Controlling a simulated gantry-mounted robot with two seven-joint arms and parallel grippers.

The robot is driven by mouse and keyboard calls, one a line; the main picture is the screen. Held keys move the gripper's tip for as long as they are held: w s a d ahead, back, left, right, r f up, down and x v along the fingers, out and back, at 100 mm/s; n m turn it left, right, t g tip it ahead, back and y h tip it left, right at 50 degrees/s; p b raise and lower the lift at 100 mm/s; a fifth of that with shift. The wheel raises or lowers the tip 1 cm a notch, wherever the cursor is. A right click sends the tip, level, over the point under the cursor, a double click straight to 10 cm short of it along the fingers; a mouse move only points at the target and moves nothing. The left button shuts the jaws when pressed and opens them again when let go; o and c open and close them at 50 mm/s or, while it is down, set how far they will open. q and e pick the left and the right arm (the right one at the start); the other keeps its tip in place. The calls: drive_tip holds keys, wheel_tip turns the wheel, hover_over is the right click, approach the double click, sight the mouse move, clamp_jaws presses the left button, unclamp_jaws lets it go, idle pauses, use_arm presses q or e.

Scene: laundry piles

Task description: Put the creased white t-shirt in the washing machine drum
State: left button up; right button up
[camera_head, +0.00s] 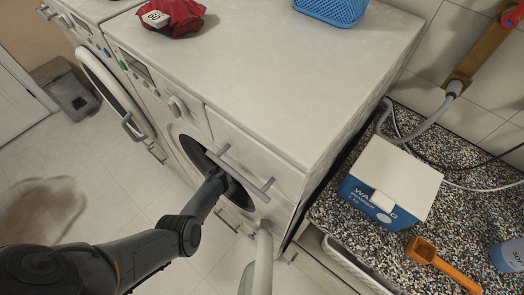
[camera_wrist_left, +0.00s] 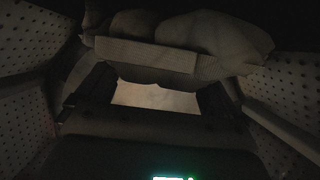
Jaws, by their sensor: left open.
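The front-loading washing machine (camera_head: 265,125) has its drum opening (camera_head: 196,152) facing me, with its round door (camera_head: 262,262) swung open. My left arm reaches into the opening, so the gripper is hidden in the head view. In the left wrist view, the dark perforated drum wall (camera_wrist_left: 285,85) surrounds my left gripper (camera_wrist_left: 152,92), which is open. A pale, creased bundle of cloth, likely the white t-shirt (camera_wrist_left: 220,45), lies just beyond the fingers. Shadow hides whether it touches them. My right gripper is in neither view.
A red garment (camera_head: 172,16) and a blue basket (camera_head: 332,8) sit on the machine top. A second machine (camera_head: 100,70) stands at left. On the speckled counter at right are a washing powder box (camera_head: 395,185), an orange scoop (camera_head: 440,262) and a blue container (camera_head: 508,255).

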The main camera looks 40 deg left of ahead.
use_arm(q)
drive_tip(key=p+v, duration=0.2)
drive_tip(key=shift+s+r, duration=0.25)
drive_tip(key=shift+r, duration=0.1)
drive_tip(key=shift+s+r+p, duration=0.1)
drive_tip(key=shift+s+p, duration=0.2)
drive_tip(key=shift+s, duration=0.4)
